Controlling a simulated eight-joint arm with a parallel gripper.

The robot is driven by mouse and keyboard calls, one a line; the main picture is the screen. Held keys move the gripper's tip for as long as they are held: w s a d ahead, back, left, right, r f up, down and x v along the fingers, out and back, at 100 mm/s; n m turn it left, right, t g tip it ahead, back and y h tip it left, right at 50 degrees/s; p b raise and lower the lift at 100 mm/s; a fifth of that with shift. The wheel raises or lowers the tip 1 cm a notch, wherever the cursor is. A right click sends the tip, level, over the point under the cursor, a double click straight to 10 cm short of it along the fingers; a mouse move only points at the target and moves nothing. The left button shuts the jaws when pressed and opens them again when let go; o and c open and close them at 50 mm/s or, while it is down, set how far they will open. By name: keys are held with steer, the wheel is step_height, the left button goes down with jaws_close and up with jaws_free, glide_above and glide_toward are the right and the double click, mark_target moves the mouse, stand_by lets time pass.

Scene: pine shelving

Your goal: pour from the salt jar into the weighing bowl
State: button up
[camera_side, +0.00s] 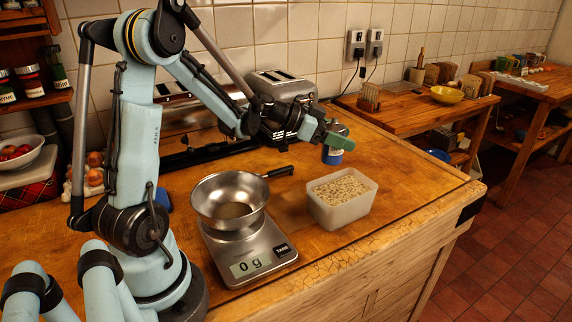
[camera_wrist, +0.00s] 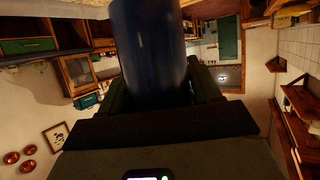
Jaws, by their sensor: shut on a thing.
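The salt jar (camera_side: 333,156) is a blue jar with a pale label and a metallic lid. It looks upright at the far side of the counter; I cannot tell whether its base touches the wood. My gripper (camera_side: 325,137) is shut on it, with green fingers partly hiding it. In the wrist view the jar's dark blue body (camera_wrist: 150,45) stands between the fingers. The weighing bowl (camera_side: 229,198), a shiny metal pan with a dark handle, sits on the kitchen scale (camera_side: 252,257), left of and nearer than the jar. The scale display reads 0 g. The bowl's bottom looks brownish; contents are unclear.
A white tub of oats or flakes (camera_side: 323,212) stands right of the scale, near the counter's front edge. A toaster (camera_side: 283,84) stands behind my gripper by the tiled wall. Bare counter lies between jar and bowl, crossed partly by the bowl's handle.

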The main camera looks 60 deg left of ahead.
steer(key=s+r+m+h, duration=0.2)
steer(key=s+m+h, duration=0.3)
steer(key=s+m, duration=0.2)
steer(key=s+a+r+m+t+h, duration=0.1)
steer(key=s+r+m+h, duration=0.2)
steer(key=s+m+h, duration=0.2)
steer(key=s+m, duration=0.3)
steer(key=s, duration=0.3)
steer(key=shift+s+r+h, duration=0.25)
steer(key=shift+h, duration=0.15)
steer(key=shift+r+m+h, duration=0.1)
steer(key=shift+m+h, duration=0.2)
steer(key=shift+m, duration=0.1)
steer(key=shift+r+m+h, duration=0.1)
steer(key=shift+m+h, duration=0.2)
steer(key=shift+s+r+m+g+h, duration=0.1)
steer(key=shift+r+m+g+h, duration=0.25)
steer(key=shift+m+h, duration=0.55)
steer(key=shift+r+m+g+h, duration=0.35)
steer(key=shift+m+h, duration=0.15)
steer(key=shift+m, duration=0.7)
stand_by(3.0)
